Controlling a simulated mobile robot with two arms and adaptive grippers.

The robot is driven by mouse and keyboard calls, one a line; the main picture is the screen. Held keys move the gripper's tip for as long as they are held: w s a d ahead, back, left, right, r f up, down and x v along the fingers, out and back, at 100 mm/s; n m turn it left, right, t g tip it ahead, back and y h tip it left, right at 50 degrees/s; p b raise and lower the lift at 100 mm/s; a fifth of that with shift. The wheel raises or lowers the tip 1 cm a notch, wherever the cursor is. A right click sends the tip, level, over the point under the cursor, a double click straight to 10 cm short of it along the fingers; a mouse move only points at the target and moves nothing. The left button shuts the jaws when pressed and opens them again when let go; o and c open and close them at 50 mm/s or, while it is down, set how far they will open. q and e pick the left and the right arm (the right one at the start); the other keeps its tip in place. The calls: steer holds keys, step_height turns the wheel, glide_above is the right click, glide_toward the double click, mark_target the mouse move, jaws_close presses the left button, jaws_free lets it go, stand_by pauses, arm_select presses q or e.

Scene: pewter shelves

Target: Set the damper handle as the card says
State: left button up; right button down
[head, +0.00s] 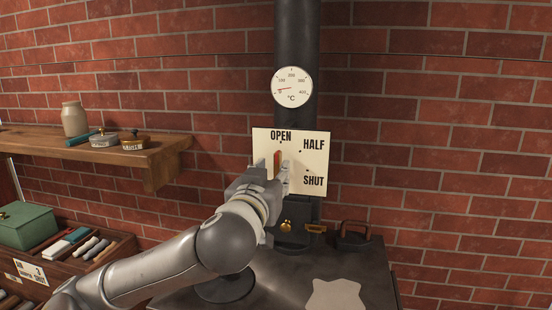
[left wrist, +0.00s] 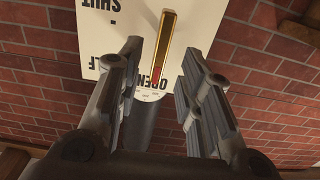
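The damper plate (head: 312,158) is a cream board on the dark stovepipe, lettered OPEN at the top, HALF at upper right and SHUT at lower right. The damper handle (head: 277,163), red-brown with a brass edge, points towards OPEN; it also shows in the left wrist view (left wrist: 158,50). My left gripper (left wrist: 161,52) is open, with one finger on each side of the handle and gaps visible. In the head view the gripper (head: 279,174) hides the handle's lower part. A small card (head: 30,271) at lower left has blurred print that seems to read SHUT.
A round dial gauge (head: 292,87) sits on the stovepipe (head: 297,40) above the plate. The stove top (head: 275,285) lies below, with a dark, brown-handled object (head: 355,234) at its back. A wooden shelf (head: 160,150) with a jar (head: 75,119) and tins is at left, a green box (head: 27,225) lower.

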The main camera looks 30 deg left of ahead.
mark_target(276, 169)
arm_select(q)
steer(key=shift+p+x, duration=0.5)
steer(key=shift+x, duration=1.5)
jaws_close()
